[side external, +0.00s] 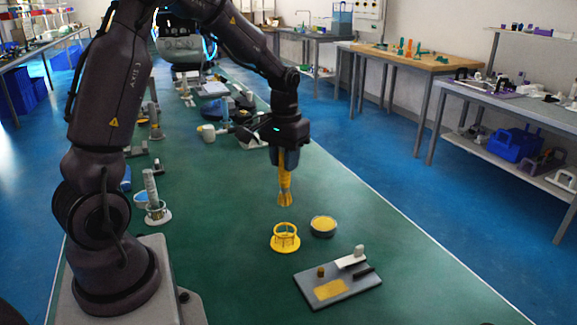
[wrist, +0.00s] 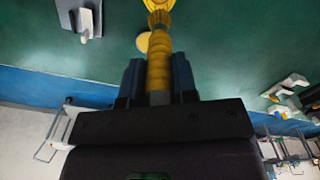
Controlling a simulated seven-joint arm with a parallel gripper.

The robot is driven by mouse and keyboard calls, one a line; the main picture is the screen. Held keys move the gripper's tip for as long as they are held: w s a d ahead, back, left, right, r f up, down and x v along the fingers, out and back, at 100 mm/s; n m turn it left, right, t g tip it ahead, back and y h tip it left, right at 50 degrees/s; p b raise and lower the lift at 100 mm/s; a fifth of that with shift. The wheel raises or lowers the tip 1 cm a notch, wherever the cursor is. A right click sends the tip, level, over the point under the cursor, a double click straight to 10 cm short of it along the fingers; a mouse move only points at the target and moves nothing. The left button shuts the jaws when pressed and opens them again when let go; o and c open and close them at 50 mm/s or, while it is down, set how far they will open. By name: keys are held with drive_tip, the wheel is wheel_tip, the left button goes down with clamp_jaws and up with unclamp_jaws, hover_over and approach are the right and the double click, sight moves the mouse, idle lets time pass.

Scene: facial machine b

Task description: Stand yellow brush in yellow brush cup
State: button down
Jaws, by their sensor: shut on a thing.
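The yellow brush (side external: 285,188) hangs upright with its flared bristle end down. My gripper (side external: 285,156) is shut on its upper handle. In the wrist view the brush (wrist: 158,72) sits between the two dark fingers (wrist: 158,80). The yellow brush cup (side external: 285,238) is an open ring holder standing on the green table. The brush is above the cup, with a clear gap between the bristles and the cup's rim in the side view.
A grey bowl with yellow contents (side external: 323,225) stands just right of the cup. A grey board (side external: 338,287) with small parts lies in front. Another holder with a grey brush (side external: 153,200) stands at left. The table's right side is clear.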

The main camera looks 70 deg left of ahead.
sight(285, 202)
drive_tip(key=shift+f, duration=0.1)
drive_tip(key=shift+f, duration=5.6)
drive_tip(key=shift+f, duration=0.3)
drive_tip(key=c, duration=0.8)
unclamp_jaws()
